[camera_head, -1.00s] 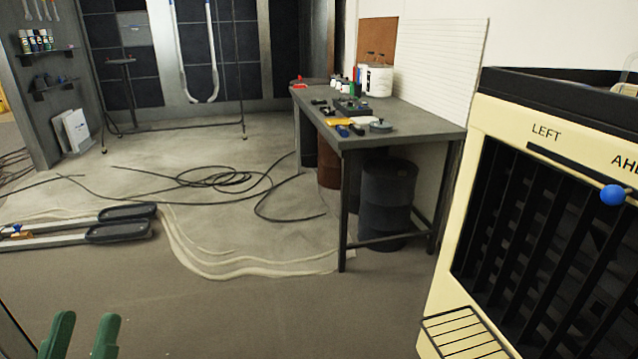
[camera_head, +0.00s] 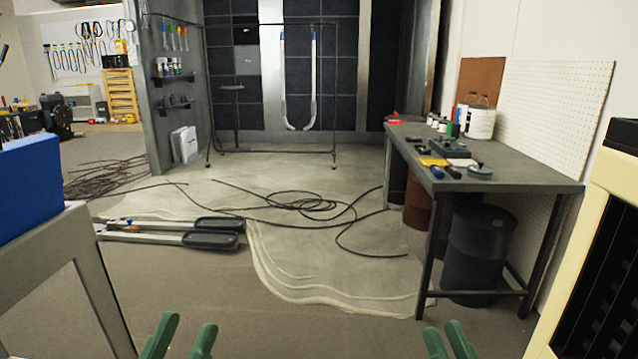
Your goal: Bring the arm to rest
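My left gripper (camera_head: 181,338) shows at the bottom edge, left of the middle. Its two green fingers stand apart with nothing between them. My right gripper (camera_head: 449,342) shows at the bottom edge, right of the middle. Its green fingers are also apart and look empty. Only the fingertips of both grippers show; the arms are below the picture. Both grippers are over bare floor and touch nothing that I can see.
A workbench (camera_head: 540,174) with tools and tubs stands at the right, a barrel (camera_head: 476,245) under it. A cream cabinet (camera_head: 602,215) is at the right edge. A grey table (camera_head: 62,262) with a blue box (camera_head: 28,185) is close at left. Cables (camera_head: 310,206) lie on the floor.

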